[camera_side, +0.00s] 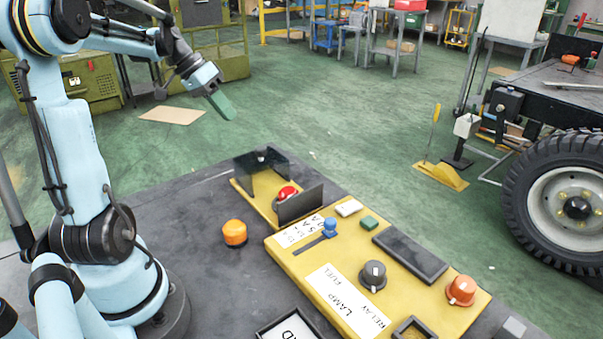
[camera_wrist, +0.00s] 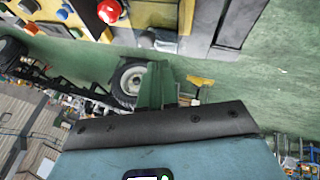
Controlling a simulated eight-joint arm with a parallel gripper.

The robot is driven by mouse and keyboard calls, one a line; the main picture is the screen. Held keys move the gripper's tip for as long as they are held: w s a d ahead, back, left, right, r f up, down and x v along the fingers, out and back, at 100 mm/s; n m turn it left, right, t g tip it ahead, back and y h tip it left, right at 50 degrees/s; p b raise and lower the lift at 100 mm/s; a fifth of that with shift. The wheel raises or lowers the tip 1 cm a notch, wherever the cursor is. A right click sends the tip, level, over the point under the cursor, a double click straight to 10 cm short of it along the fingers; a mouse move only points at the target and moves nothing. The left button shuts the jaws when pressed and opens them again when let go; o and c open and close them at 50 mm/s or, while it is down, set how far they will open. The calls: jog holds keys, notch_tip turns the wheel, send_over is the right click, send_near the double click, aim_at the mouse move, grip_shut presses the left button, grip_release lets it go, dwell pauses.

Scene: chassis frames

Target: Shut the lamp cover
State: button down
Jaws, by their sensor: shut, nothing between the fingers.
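A red dome button (camera_side: 287,193) sits on a small yellow base (camera_side: 243,187). A dark see-through panel (camera_side: 262,172) stands upright behind it, and a dark grey plate (camera_side: 300,204) stands tilted up in front of it. These look like open cover flaps; I cannot tell which is the lamp cover. A label reading LAMP (camera_side: 345,303) lies on the larger yellow panel. The red button (camera_wrist: 110,11) and a dark plate (camera_wrist: 240,22) show at the top of the wrist view. My gripper (camera_side: 222,106) is shut and empty, high above and behind the panel, with green fingers (camera_wrist: 155,85).
The larger panel carries a blue slider (camera_side: 329,228), a grey knob (camera_side: 373,276), an orange-red knob (camera_side: 461,290) and a flat black plate (camera_side: 410,256). An orange dome (camera_side: 234,233) stands on the dark table (camera_side: 190,215). The air between gripper and panel looks clear.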

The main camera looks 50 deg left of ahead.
send_near(248, 155)
jog(key=shift+t+h, duration=0.3)
jog(key=shift+t, duration=0.1)
jog(key=w+d+f, duration=0.1)
jog(key=w+f, duration=0.1)
jog(key=w+d+f, duration=0.2)
jog(key=shift+d, duration=0.1)
jog(key=shift+w, duration=0.1)
dwell(0.4)
jog(key=d, duration=1.2)
jog(key=shift+d, duration=0.3)
